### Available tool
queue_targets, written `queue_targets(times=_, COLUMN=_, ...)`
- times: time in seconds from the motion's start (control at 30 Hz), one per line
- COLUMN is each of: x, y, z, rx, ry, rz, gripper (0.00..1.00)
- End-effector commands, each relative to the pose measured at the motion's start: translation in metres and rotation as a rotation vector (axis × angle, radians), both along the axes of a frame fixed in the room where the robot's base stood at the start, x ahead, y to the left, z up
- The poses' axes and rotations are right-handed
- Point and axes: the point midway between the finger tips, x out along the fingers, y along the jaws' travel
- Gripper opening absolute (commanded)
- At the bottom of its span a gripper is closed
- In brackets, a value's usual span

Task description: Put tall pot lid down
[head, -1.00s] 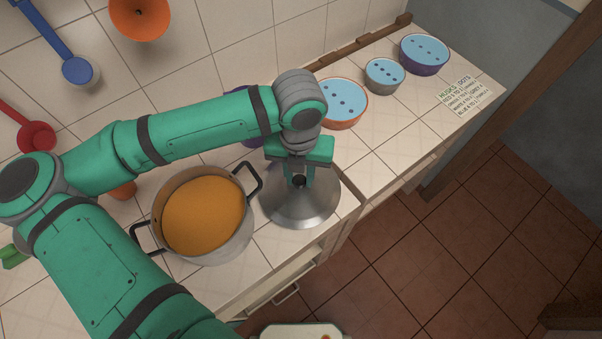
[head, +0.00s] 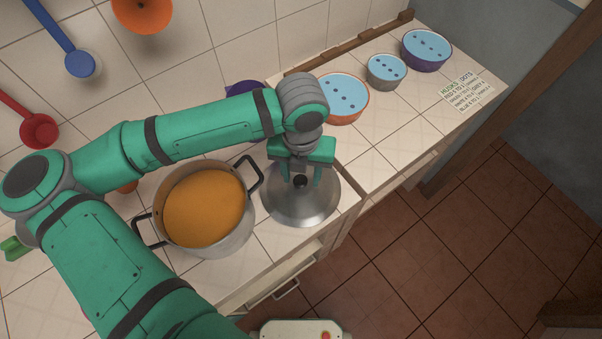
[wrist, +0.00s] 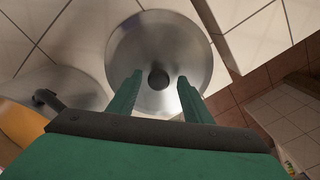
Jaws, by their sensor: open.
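The pot lid (head: 318,207) is a round steel disc with a dark knob. It lies on the tiled counter right of the pot, near the counter's front edge. My gripper (head: 300,180) is above the lid, its fingers open on either side of the knob. In the wrist view, the lid (wrist: 135,48) and its knob (wrist: 159,79) show between and beyond my two spread green fingers (wrist: 157,92), with gaps on both sides. The tall pot (head: 235,242) is open and full of something orange.
Bowls with blue, dotted tops stand behind to the right: an orange one (head: 347,119), a grey one (head: 387,80) and a purple one (head: 427,64). A purple item is partly hidden behind my arm. Blue, orange and red utensils hang on the wall.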

Motion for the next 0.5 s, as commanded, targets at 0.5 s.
queue_targets(times=0.5, x=0.001, y=0.001, z=0.087, rx=0.003, ry=-0.004, rz=0.003, gripper=0.45)
